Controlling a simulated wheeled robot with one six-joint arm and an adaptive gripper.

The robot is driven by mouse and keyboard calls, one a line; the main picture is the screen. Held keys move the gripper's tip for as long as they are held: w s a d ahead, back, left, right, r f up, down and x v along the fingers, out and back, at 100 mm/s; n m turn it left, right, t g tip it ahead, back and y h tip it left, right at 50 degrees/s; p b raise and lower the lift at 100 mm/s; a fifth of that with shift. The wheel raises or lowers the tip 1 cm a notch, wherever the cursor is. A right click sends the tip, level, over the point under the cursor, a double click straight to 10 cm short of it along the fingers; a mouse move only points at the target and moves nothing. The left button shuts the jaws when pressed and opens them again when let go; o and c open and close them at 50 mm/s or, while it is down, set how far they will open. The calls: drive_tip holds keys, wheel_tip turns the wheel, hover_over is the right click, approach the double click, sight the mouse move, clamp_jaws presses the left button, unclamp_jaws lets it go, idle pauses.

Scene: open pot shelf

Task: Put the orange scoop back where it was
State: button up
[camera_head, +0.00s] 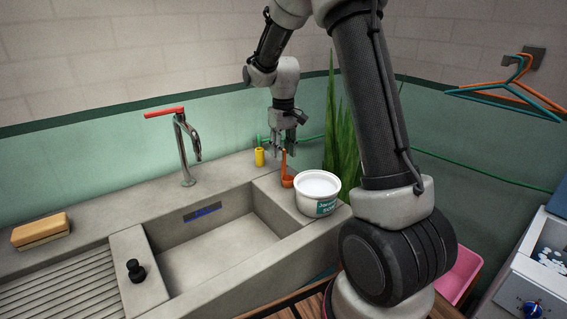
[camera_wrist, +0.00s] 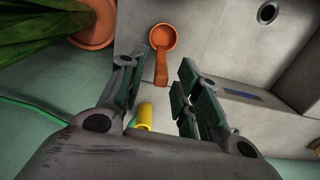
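The orange scoop (camera_head: 287,181) is at the counter ledge behind the sink, just left of the white tub (camera_head: 318,192), with its handle pointing up. In the wrist view the scoop (camera_wrist: 162,38) shows its round bowl at the top and its handle running down between my fingers. My gripper (camera_head: 287,150) is above the scoop, pointing down. In the wrist view my gripper (camera_wrist: 158,92) is open, with gaps on both sides of the handle. I cannot tell whether the bowl touches the counter.
A yellow item (camera_head: 259,157) stands just left of my gripper. A spiky green plant (camera_head: 342,135) stands behind the tub. The sink basin (camera_head: 215,245), the tap (camera_head: 183,150) and a sponge (camera_head: 40,228) are to the left. Hangers (camera_head: 510,88) hang at the right.

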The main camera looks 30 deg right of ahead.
wheel_tip(320, 180, up, 6)
drive_tip(key=shift+f, duration=0.1)
drive_tip(key=s+r+t, duration=0.1)
drive_tip(key=s+r, duration=0.3)
drive_tip(key=s, duration=0.3)
drive_tip(key=s+r+m+t, duration=0.1)
drive_tip(key=s+r, duration=0.3)
drive_tip(key=s, duration=0.3)
drive_tip(key=s+r+t, duration=0.1)
drive_tip(key=s+r, duration=0.2)
drive_tip(key=s, duration=0.4)
drive_tip(key=s+f+t, duration=0.1)
drive_tip(key=s, duration=0.8)
drive_tip(key=shift+s+f+m, duration=0.2)
drive_tip(key=shift+m, duration=0.2)
drive_tip(key=shift+d, duration=0.15)
